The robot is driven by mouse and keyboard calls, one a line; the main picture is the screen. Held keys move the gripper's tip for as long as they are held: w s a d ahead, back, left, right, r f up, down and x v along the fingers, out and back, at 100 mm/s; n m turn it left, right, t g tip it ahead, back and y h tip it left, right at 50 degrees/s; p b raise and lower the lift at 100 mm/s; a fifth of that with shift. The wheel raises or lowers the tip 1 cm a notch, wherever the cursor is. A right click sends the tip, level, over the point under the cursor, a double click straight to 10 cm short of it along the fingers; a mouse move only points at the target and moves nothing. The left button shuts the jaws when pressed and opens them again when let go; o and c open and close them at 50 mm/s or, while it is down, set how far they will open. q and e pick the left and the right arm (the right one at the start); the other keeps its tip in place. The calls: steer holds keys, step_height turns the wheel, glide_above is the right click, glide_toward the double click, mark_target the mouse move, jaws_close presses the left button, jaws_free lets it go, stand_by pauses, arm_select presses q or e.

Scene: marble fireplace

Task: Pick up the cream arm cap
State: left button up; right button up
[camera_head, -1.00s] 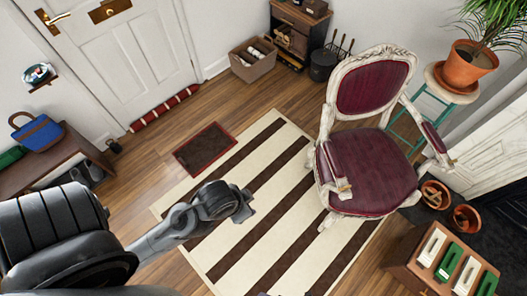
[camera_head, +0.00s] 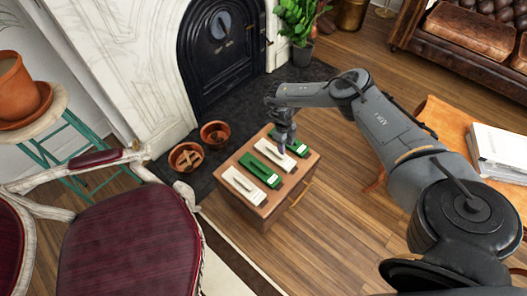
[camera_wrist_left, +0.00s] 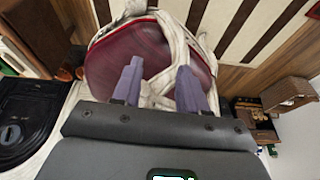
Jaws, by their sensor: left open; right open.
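Flat cream and green pieces lie in alternating order on a small wooden cabinet (camera_head: 240,205) in the head view. One cream piece (camera_head: 243,185) is at its left end. Another cream piece (camera_head: 276,155) lies between two green pieces (camera_head: 260,170). I cannot tell which cream piece is the arm cap. My right gripper (camera_head: 283,147) points down over the second cream piece and the far green one, open. Whether it touches them is unclear. My left gripper (camera_wrist_left: 158,82) is open and empty in the left wrist view, over the burgundy chair (camera_wrist_left: 145,45).
The burgundy chair also fills the lower left of the head view (camera_head: 130,245). Terracotta pots (camera_head: 186,157) stand on the dark hearth beside the cabinet. A black fireplace (camera_head: 220,50) is behind. A wooden table (camera_head: 450,125) with white books stands at right. Floor before the cabinet is clear.

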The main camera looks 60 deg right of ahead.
steer(key=w+t+b, duration=0.2)
steer(key=w+b, duration=0.2)
steer(key=b, duration=0.3)
glide_above(276, 152)
steer(key=f, duration=0.3)
steer(key=shift+w+a+f, duration=0.15)
steer(key=shift+a+f, duration=0.05)
steer(key=shift+f, duration=0.4)
steer(key=shift+w+d+f+b, duration=0.15)
steer(key=shift+d+f+b, duration=0.05)
steer(key=shift+f+b, duration=0.3)
steer(key=f+b, duration=0.3)
steer(key=f, duration=0.1)
steer(key=shift+s+f, duration=0.1)
steer(key=shift+s, duration=0.2)
arm_select(q)
step_height(276, 152, down, 13)
steer(key=s+a, duration=0.1)
steer(key=s, duration=0.1)
steer(key=shift+a, duration=0.25)
arm_select(e)
steer(key=shift+w, duration=0.1)
steer(key=shift+c, duration=0.5)
jaws_close()
